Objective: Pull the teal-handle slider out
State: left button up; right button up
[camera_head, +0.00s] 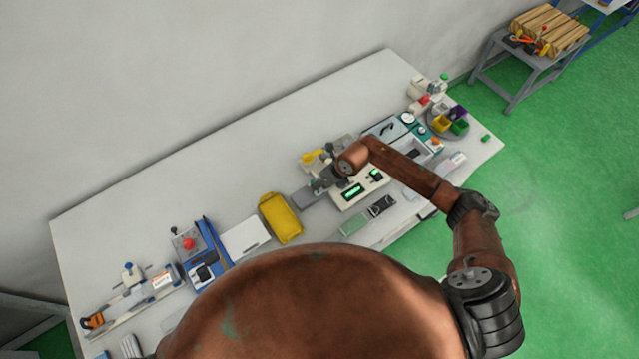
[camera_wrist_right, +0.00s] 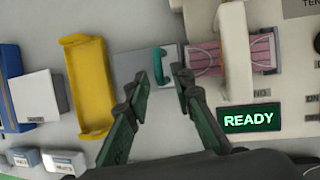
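The teal handle (camera_wrist_right: 159,66) is an upright bar on a flat grey slider plate (camera_wrist_right: 132,62), at the upper middle of the right wrist view. The plate lies between a yellow tray and a cream machine (camera_wrist_right: 235,50). My right gripper (camera_wrist_right: 160,76) is open, with its dark green fingertips apart on either side of the handle's lower part. I cannot tell whether a finger touches it. In the head view the grey slider (camera_head: 305,197) shows left of the machine, and my right gripper (camera_head: 326,179) hides the handle. My left gripper is not in view.
The yellow tray (camera_wrist_right: 90,88) lies just left of the slider, with a white box (camera_wrist_right: 36,95) farther left. Pink masks (camera_wrist_right: 204,57) show inside the machine. Its green screen (camera_wrist_right: 250,118) reads READY. The table's back part (camera_head: 220,160) is clear.

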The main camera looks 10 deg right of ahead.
grip_shut()
dwell(0.3)
